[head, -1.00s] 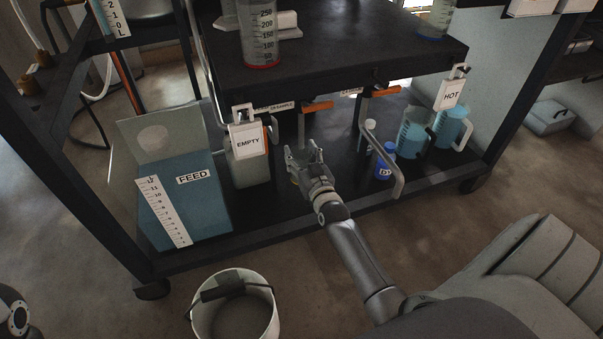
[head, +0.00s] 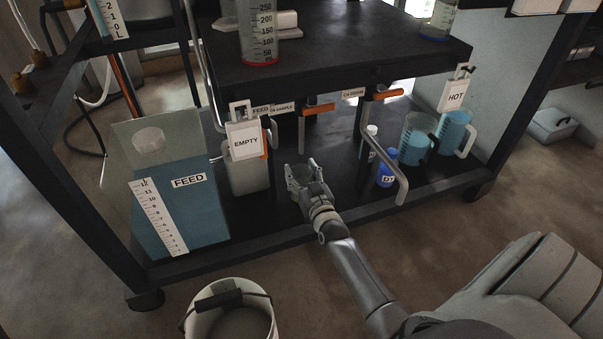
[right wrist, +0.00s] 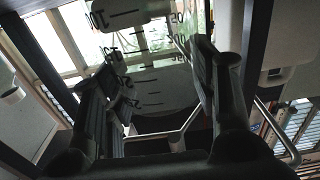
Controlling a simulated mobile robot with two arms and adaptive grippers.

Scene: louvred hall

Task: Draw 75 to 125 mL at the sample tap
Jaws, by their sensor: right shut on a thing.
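The sample tap (head: 318,107) has an orange handle under the bench top, beside a label (head: 281,111) that appears to read C4 SAMPLE. Its thin spout (head: 302,135) points straight down. My right gripper (head: 303,172) is just below and in front of the spout, apart from it. It is shut on a clear graduated beaker, which shows between the fingers in the right wrist view (right wrist: 152,88). Dark markings show on its wall. I cannot make out any liquid in it or see flow from the spout. My left gripper is in neither view.
A drain tap (head: 385,94) with a bent pipe (head: 383,152) stands right of the sample tap. A FEED tank (head: 190,215) and a container tagged EMPTY (head: 250,178) are left. Blue jugs (head: 415,145) stand right. A white bucket (head: 205,325) is on the floor.

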